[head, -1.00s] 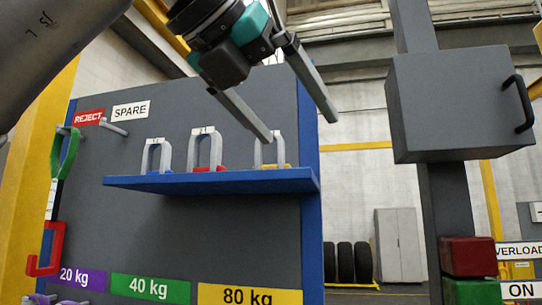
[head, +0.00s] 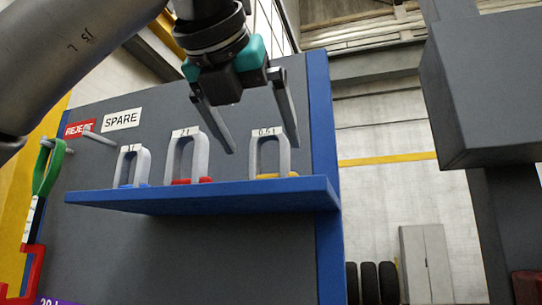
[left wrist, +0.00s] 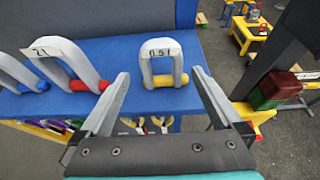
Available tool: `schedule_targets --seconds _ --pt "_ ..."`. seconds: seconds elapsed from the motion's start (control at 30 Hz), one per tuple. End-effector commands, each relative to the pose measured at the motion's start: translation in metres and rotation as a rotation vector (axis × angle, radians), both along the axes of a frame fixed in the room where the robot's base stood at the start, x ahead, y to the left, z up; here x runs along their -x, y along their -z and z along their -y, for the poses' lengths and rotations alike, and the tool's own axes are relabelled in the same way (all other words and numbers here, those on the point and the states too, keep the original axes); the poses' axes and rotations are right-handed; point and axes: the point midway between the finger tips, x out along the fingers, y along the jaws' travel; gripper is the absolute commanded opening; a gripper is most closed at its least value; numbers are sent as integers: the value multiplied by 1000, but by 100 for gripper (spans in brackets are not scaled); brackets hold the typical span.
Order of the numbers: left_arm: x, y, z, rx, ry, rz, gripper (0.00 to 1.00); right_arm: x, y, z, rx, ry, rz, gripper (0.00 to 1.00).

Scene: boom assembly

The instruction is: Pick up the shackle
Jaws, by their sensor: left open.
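Three grey U-shaped shackles stand upright on a blue shelf (head: 200,200). The left one, with a blue pin (head: 134,166), is labelled 1 t. The middle one, with a red pin (head: 187,157), is labelled 2 t. The right one, with a yellow pin (head: 269,157), is labelled 0.5 t. My left gripper (head: 264,148) is open and empty, its fingers pointing down near the yellow-pin shackle. In the left wrist view that shackle (left wrist: 163,62) shows between and beyond the open fingertips (left wrist: 161,72). I see no contact. My right gripper is not in view.
A grey panel (head: 240,255) with a blue edge post (head: 328,250) backs the shelf. Pegs under REJECT and SPARE signs are at left, with a green shackle-like hook (head: 48,170) on one. A grey box (head: 490,85) hangs at right.

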Motion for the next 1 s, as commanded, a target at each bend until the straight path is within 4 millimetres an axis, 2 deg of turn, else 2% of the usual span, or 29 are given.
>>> schedule_targets --seconds 0.1,0.33,0.63,0.93,1.0 --pt "-17 6 5 -1 0 -2 100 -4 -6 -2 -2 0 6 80" --pt "-31 13 10 -2 1 0 100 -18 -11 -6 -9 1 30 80" --pt "-65 31 22 -1 1 -3 100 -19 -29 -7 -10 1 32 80" --pt "-71 36 24 -1 2 0 100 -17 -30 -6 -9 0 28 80" --pt "-71 36 24 -1 2 0 94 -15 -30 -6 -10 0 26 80"
